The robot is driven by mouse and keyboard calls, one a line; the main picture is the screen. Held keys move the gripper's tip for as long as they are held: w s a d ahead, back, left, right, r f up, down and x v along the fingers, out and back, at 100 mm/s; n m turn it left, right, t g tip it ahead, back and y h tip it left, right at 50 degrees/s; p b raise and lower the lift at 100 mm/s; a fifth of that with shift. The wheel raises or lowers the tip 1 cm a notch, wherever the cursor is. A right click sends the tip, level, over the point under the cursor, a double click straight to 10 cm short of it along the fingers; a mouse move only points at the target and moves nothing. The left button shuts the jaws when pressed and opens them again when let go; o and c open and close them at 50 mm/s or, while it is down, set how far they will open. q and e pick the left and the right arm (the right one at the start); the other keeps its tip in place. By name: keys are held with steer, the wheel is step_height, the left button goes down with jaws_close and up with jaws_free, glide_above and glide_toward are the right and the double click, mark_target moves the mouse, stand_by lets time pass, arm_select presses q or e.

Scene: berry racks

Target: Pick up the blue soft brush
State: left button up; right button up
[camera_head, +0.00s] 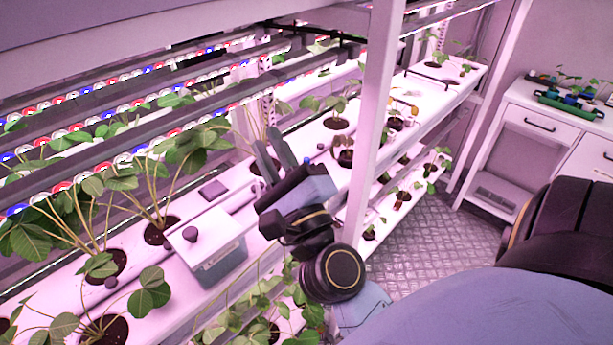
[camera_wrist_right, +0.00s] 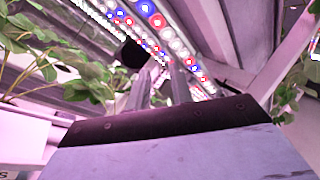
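I cannot make out a blue soft brush for certain in either view. My left gripper is not in view.
A lidded box (camera_head: 208,258) stands on the shelf left of my right gripper. Strawberry plants (camera_head: 160,230) and low light bars (camera_head: 120,155) surround it. A rack post (camera_head: 374,130) rises to the right. A white cabinet (camera_head: 530,140) stands at the far right, beyond open floor (camera_head: 420,225).

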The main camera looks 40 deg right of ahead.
steer(key=d+f+m+g+h, duration=0.2)
steer(key=d+f+m+g, duration=0.2)
steer(key=f+m+g, duration=0.3)
steer(key=d+f+m+g+h, duration=0.25)
steer(key=f+m+g, duration=0.35)
steer(key=m, duration=0.4)
steer(key=shift+t, duration=0.6)
steer(key=x, duration=0.4)
steer(key=p+x, duration=0.1)
steer(key=x, duration=0.3)
steer(key=f+p+x, duration=0.1)
steer(key=x, duration=0.4)
steer(key=shift+s+d, duration=0.15)
steer(key=shift+s, duration=0.05)
jaws_close()
